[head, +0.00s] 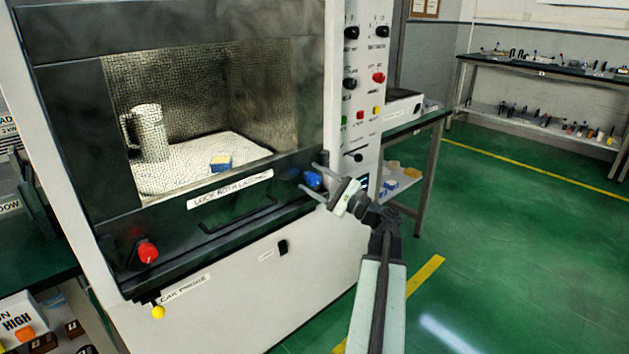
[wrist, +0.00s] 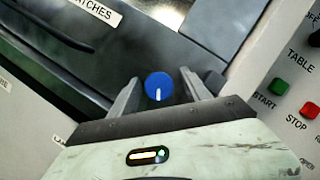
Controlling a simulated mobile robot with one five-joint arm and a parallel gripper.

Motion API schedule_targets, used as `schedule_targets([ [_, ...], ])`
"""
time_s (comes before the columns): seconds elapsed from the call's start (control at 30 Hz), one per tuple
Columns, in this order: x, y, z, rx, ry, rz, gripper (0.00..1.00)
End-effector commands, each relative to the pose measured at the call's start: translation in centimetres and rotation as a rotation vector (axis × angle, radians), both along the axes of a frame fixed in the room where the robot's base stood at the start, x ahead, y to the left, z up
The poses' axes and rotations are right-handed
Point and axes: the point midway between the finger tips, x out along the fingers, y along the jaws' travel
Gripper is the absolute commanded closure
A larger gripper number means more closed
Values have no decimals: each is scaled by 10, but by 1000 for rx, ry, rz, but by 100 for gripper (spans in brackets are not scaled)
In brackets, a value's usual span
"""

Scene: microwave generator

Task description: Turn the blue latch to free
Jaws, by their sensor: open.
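The blue latch (head: 313,179) is a round knob at the lower right of the dark microwave door. In the wrist view the blue latch (wrist: 158,86) shows a white line running down from its middle. My gripper (head: 316,181) is open, with one finger on each side of the latch. In the wrist view my gripper (wrist: 162,88) has gaps between its fingers and the knob. I cannot tell how near the fingertips are to the door surface. A red latch (head: 148,252) sits at the lower left of the door.
The door handle (head: 238,215) lies left of the blue latch. A control panel (head: 365,100) with knobs and buttons is close on the right. Behind the mesh window stand a mug (head: 149,133) and a blue-and-yellow block (head: 221,162). Green floor is free at right.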

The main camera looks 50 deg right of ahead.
Motion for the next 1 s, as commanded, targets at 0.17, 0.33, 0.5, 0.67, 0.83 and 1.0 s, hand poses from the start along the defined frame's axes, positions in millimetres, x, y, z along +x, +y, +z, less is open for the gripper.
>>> schedule_targets([
  [0.17, -13, -3, -6, -1, 0, -2, 44],
  [0.33, -47, -10, -17, 0, 0, -3, 44],
  [0.5, -69, -15, -22, -1, 0, -2, 44],
  [0.67, -74, -16, -22, 0, 1, -1, 44],
  [0.83, -74, -16, -22, 0, 0, 0, 44],
  [1.0, -74, -16, -22, 0, 1, -1, 44],
])
